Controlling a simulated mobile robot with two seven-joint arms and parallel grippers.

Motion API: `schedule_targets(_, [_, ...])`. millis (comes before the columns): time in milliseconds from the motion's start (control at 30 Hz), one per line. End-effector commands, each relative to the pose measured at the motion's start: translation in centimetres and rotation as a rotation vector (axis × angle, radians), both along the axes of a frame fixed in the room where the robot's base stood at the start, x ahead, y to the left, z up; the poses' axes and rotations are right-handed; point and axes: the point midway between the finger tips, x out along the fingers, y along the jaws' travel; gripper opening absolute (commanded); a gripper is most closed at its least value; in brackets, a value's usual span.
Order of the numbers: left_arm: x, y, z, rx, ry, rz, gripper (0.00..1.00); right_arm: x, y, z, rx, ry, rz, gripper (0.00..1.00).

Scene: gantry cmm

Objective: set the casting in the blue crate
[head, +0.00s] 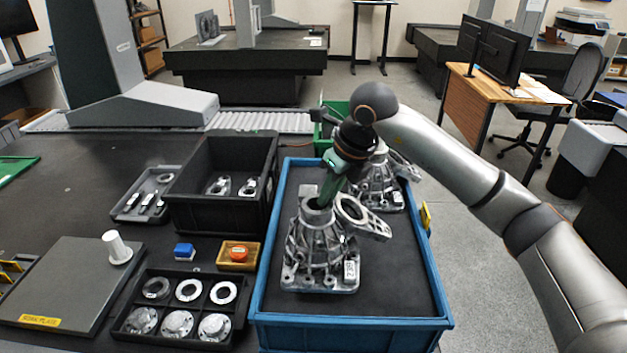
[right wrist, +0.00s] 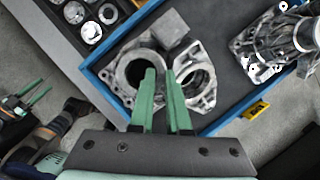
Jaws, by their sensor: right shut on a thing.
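The grey metal casting (head: 322,247), a ribbed bell-shaped housing with a flat base and a white label, is upright inside the blue crate (head: 350,321). Its base is at or just above the dark crate floor; I cannot tell if it touches. My right gripper (right wrist: 163,100) reaches down from above, its green fingers shut on the casting's upper rim between its two round openings (right wrist: 140,68). A second similar casting (head: 380,185) stands behind it in the crate. My left gripper (right wrist: 31,92) shows only at the left of the right wrist view, fingers apart and empty.
The crate's front floor is bare.

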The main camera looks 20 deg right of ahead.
Motion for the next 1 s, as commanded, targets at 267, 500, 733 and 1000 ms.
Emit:
schedule_targets(267, [0.0,0.0,0.2,0.0,0.0,0.0,0.5,0.5,-1.0,-0.5,0.009,-0.02,0.0,0.0])
schedule_targets(500, [0.0,0.0,0.8,0.0,0.001,0.0,0.5,0.5,-1.6,-3.0,0.007,-0.016,0.002,0.0])
schedule_targets(733, [0.0,0.0,1.1,0.0,0.0,0.0,0.5,0.6,-1.6,-4.3,0.008,-0.021,0.001,0.0])
schedule_targets(1000, [0.0,0.0,0.9,0.0,0.0,0.0,0.5,0.2,-1.6,-5.2,0.001,0.001,0.002,0.26])
